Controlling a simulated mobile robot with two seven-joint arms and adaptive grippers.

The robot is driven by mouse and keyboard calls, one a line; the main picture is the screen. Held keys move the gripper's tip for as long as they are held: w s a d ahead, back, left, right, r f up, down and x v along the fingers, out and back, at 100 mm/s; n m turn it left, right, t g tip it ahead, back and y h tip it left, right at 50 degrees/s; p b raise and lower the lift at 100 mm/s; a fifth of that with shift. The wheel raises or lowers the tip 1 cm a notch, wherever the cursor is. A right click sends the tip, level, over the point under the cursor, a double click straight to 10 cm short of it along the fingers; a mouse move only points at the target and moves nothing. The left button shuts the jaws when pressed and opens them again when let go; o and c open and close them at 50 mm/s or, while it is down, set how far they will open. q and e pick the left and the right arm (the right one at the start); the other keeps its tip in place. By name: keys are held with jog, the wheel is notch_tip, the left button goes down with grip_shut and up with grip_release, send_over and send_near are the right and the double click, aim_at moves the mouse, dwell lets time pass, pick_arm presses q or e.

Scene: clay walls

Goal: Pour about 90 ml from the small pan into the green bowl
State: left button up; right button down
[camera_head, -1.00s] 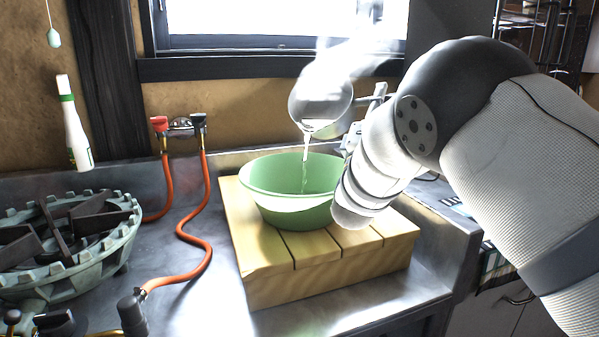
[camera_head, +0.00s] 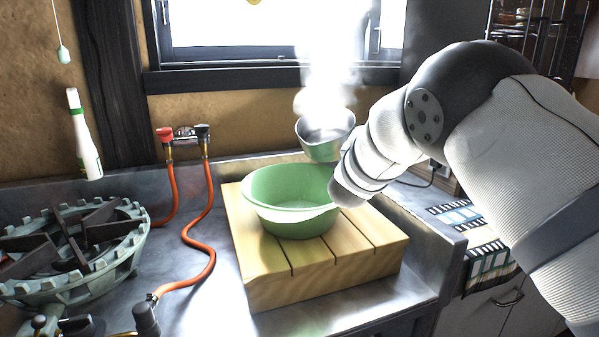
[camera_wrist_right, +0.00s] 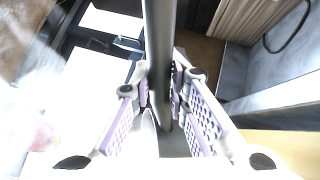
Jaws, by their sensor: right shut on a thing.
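The small pan (camera_head: 324,150), steel and steaming, is held nearly level above the far right rim of the green bowl (camera_head: 290,222). No stream falls from it. The bowl sits upright on a slatted wooden board; I cannot make out how much liquid is in it. In the right wrist view my right gripper (camera_wrist_right: 165,105) is shut on the pan's dark handle (camera_wrist_right: 158,45), which runs between its finger pads. In the head view my right wrist hides that grip. My left gripper is not in view.
The wooden board (camera_head: 330,265) stands on the steel counter. A gas burner (camera_head: 75,240) is at the left, with orange hoses (camera_head: 205,225) beside the board. A white bottle (camera_head: 84,140) is at the far left. A patterned cloth (camera_head: 475,240) lies at the right.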

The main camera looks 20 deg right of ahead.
jog(key=shift+w+d+r+g+y, duration=0.4)
jog(key=shift+w+d+r, duration=0.1)
jog(key=shift+d, duration=0.05)
dwell(1.4)
jog(key=shift+w+d+f+g+y, duration=1.4)
jog(key=shift+w+d, duration=0.1)
jog(key=shift+d, duration=0.05)
dwell(1.9)
